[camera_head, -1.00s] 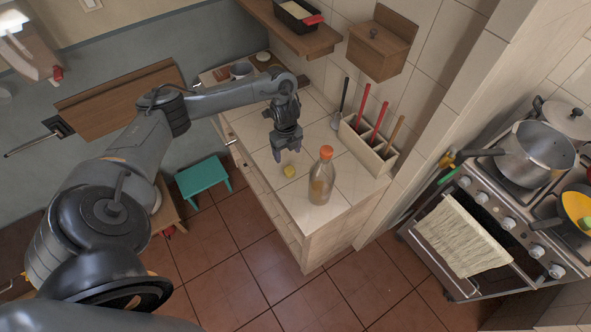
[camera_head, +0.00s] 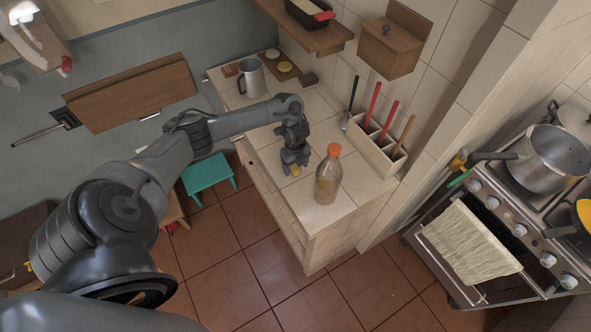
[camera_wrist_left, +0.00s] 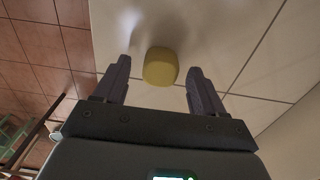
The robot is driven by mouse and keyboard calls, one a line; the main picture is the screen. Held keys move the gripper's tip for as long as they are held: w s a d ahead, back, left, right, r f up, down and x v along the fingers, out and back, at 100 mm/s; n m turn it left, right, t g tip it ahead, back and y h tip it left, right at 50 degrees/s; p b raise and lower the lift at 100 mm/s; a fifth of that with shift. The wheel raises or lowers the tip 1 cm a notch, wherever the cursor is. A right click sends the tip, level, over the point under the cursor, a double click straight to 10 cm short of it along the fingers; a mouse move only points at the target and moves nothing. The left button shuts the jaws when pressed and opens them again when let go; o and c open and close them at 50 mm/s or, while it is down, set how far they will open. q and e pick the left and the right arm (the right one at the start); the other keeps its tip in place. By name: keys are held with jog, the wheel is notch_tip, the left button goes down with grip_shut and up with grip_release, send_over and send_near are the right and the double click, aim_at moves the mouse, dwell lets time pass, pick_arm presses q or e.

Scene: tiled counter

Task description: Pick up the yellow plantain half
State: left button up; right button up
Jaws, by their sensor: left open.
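The yellow plantain half (camera_head: 295,170) rests on the tiled counter (camera_head: 335,211). In the left wrist view the plantain half (camera_wrist_left: 160,67) is a short, rounded yellow piece. My left gripper (camera_head: 294,166) is open and low over the counter, directly at the plantain half and partly covering it in the head view. In the left wrist view the fingers of my left gripper (camera_wrist_left: 160,75) stand on either side of the plantain half, with a gap on both sides. My right gripper is not in view.
A bottle with an orange cap (camera_head: 328,176) stands close to the right of the gripper. A utensil box (camera_head: 372,146) with long handles stands by the wall. A metal mug (camera_head: 252,78) is at the counter's far end. The counter's front edge is near.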

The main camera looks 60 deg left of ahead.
pick_arm(q)
jog(key=shift+f, duration=0.15)
jog(key=c, duration=1.1)
jog(key=shift+c, duration=0.2)
